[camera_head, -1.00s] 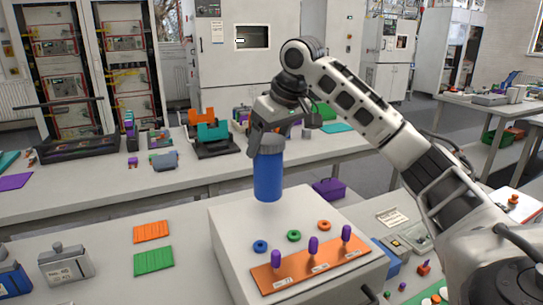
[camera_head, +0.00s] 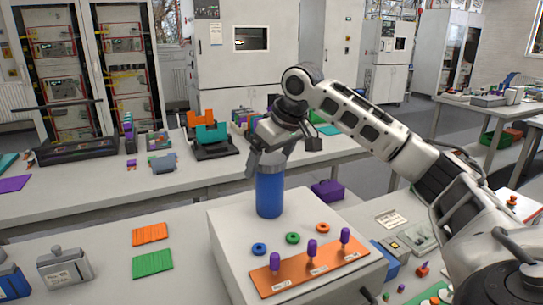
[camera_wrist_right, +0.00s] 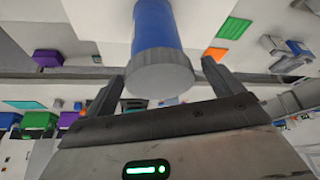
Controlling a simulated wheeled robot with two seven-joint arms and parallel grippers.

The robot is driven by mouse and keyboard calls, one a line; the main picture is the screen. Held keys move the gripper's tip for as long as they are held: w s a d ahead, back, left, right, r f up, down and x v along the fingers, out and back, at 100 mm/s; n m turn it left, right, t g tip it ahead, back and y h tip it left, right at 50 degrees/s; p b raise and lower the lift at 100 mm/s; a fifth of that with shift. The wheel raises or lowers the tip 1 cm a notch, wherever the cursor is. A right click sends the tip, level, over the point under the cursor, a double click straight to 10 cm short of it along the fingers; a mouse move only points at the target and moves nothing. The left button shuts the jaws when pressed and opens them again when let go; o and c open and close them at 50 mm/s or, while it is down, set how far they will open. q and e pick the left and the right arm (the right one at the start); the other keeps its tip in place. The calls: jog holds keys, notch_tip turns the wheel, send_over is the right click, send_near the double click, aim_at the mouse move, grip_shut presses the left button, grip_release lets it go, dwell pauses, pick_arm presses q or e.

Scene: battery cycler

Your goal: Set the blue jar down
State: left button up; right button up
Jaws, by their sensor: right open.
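The blue jar (camera_head: 269,194) with a grey lid stands upright on the top of the large white box (camera_head: 225,240), near its back edge. My right gripper (camera_head: 267,164) is at the jar's lid and tilted. In the right wrist view the jar (camera_wrist_right: 156,27) shows its round grey lid towards me. My right gripper (camera_wrist_right: 161,87) is open there, with one finger on each side of the lid and gaps between. My left gripper is not in view.
An orange plate with purple knobs (camera_head: 311,267) and three rings, blue (camera_head: 259,249), green (camera_head: 292,238) and red-orange (camera_head: 323,227), occupy the box's front. Orange (camera_head: 150,233) and green (camera_head: 152,264) pads lie left. A purple case (camera_head: 327,190) sits behind right.

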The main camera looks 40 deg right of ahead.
jog(key=v, duration=1.2)
jog(key=shift+s, duration=0.1)
